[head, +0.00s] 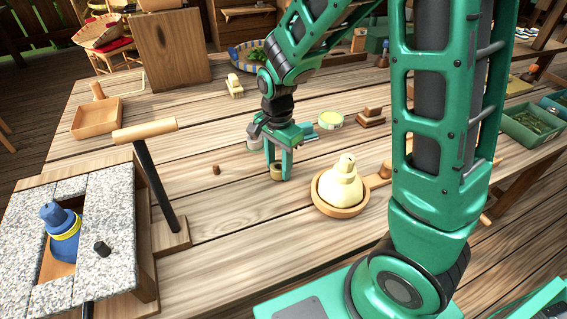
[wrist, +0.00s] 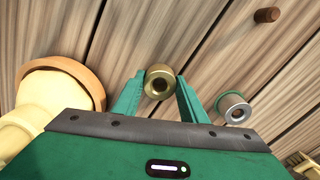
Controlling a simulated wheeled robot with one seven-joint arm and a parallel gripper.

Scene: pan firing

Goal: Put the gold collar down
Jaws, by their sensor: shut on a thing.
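The gold collar (wrist: 159,83) is a short brass-coloured ring with a dark hole in its middle. My gripper (head: 277,172) is shut on the gold collar, with one finger on each side of it. In the head view the collar (head: 276,173) shows low between the fingertips, at or just above the wooden table (head: 220,215); I cannot tell whether it touches the wood.
A wooden pan (head: 338,207) holding a cream bottle-shaped thing stands close to the right of my gripper. A small brown peg (head: 216,170) lies to the left. Bare planks lie in front.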

